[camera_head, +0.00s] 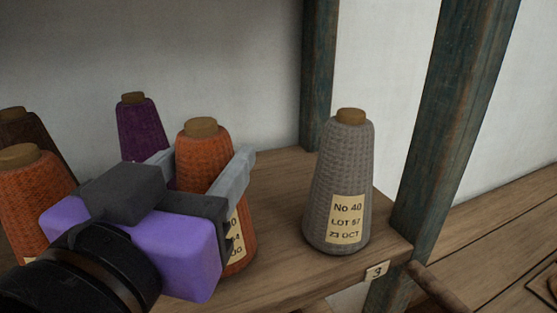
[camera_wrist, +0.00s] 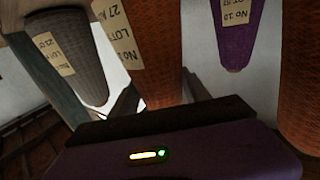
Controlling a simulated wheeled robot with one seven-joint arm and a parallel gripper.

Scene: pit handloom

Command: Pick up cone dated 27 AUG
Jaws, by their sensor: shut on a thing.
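An orange cone of yarn (camera_head: 204,143) with a tan top stands upright on the wooden shelf. My gripper (camera_head: 206,160) is shut on it, with one grey finger on each side. The gripper body hides much of its lower part and label in the head view, where "UG" shows at the label's edge. In the wrist view the same orange cone (camera_wrist: 155,55) appears upside down between the fingers, and its label (camera_wrist: 115,32) shows "No", "LOT" and "27 A". I cannot tell whether its base touches the shelf.
A grey cone (camera_head: 340,175) labelled No 40, LOT 57, 23 OCT stands to the right, near the shelf edge. A purple cone (camera_head: 141,130) is behind; another orange cone (camera_head: 35,195) and a brown cone (camera_head: 18,128) are left. Posts (camera_head: 455,110) rise at right.

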